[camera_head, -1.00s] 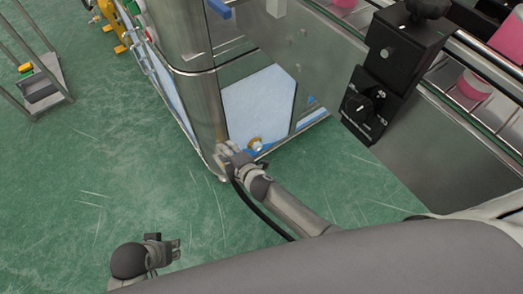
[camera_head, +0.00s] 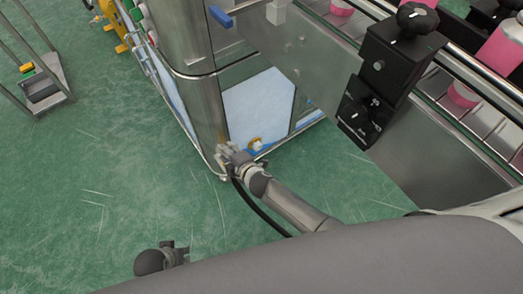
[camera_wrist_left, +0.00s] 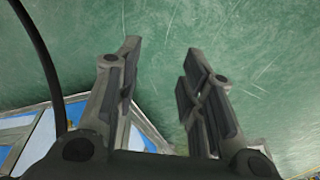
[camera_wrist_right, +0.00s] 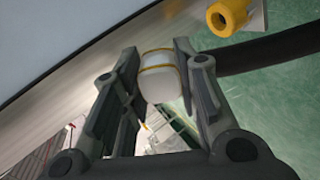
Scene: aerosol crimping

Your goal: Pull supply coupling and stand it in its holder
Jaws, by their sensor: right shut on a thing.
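My right gripper (camera_head: 226,150) is low at the bottom corner of the steel machine. In the right wrist view it (camera_wrist_right: 165,75) is shut on a pale, rounded coupling (camera_wrist_right: 161,80) with thin yellow bands. A black hose (camera_wrist_right: 270,50) passes behind the right finger; its join to the coupling is hidden. The hose also shows in the head view (camera_head: 262,215). A yellow ring-shaped fitting (camera_wrist_right: 228,17) on a small plate is at the upper right, apart from the coupling. I cannot tell whether it is the holder. My left gripper (camera_head: 180,252) is open and empty above the floor (camera_wrist_left: 164,85).
The steel machine (camera_head: 184,45) stands close by my right gripper, with a brass-coloured fitting (camera_head: 256,143) near its base. A black control box (camera_head: 395,50) and a conveyor with pink items are at the right. A trolley (camera_head: 40,95) stands far left. Green floor between is clear.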

